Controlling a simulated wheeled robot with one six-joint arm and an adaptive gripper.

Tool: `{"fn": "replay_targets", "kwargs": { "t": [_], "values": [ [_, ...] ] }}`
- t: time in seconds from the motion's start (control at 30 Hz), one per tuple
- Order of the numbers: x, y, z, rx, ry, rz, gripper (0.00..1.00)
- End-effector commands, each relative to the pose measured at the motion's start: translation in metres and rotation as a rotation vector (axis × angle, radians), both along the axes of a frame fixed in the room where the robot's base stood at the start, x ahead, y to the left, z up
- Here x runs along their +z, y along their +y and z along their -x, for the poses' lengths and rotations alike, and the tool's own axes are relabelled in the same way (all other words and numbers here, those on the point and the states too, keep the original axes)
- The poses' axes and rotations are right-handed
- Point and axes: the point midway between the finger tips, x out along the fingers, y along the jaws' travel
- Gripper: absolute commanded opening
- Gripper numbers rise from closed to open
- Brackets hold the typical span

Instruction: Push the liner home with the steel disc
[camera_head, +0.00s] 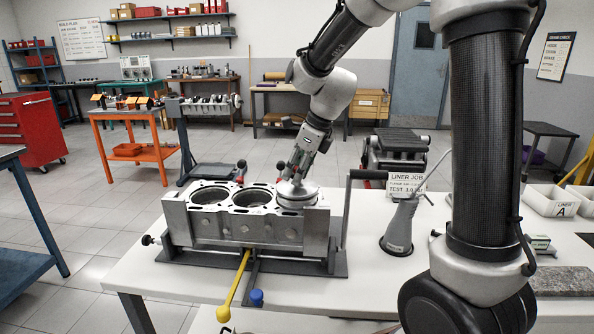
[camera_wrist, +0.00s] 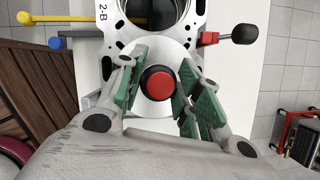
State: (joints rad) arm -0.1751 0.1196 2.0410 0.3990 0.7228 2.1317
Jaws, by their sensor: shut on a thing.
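The engine block (camera_head: 245,228) stands in a dark fixture on the white table, with two open bores showing at left and middle. The steel disc (camera_head: 297,194) lies flat over the right-hand bore; in the wrist view it is a pale round plate (camera_wrist: 152,50) with a red knob (camera_wrist: 158,84). My gripper (camera_head: 295,180) points down over the disc and is shut on its knob, with green pads (camera_wrist: 125,85) on both sides. The liner is hidden under the disc, so I cannot tell how deep it sits.
A black-handled lever (camera_head: 368,174) rises at the block's right. A yellow-handled bar (camera_head: 236,285) and a blue knob (camera_head: 256,297) stick out in front. The table's front left is clear.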

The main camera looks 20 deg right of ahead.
Motion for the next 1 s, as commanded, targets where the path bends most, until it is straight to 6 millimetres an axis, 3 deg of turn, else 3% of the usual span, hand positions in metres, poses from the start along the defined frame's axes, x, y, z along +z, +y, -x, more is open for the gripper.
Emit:
{"fn": "replay_targets", "kwargs": {
  "t": [0.47,0.5,0.6,0.63,1.0],
  "values": [
    [-0.0021,0.0004,-0.0003,0.000,-0.001,-0.001,0.00],
    [-0.0021,0.0004,-0.0003,0.000,-0.001,-0.001,0.38],
    [-0.0021,0.0004,-0.0003,0.000,0.000,0.000,0.56],
    [-0.0021,0.0004,-0.0003,0.000,0.000,0.000,0.59],
    [0.0015,-0.0008,0.0007,0.000,-0.001,-0.001,0.59]
  ]
}}
